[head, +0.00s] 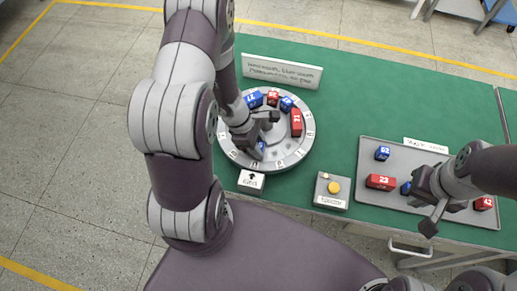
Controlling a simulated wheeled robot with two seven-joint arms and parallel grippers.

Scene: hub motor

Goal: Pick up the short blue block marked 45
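A small blue block (406,187) lies in the grey tray (372,147), partly hidden by my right gripper (428,205). Its mark is not readable, so I cannot tell whether it is the 45. Another short blue block (382,153), with a mark that looks like 52, lies at the tray's back left. My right gripper is over the tray, and its fingers are too unclear to tell open from shut. My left gripper (258,134) is over the round grey hub (291,157), close to a blue block (261,146) that it partly covers; its grip is unclear.
The tray also holds a red block marked 23 (381,182) and a red block (484,203) at the right. Red and blue blocks stand around the hub. A sign (281,72) stands behind.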

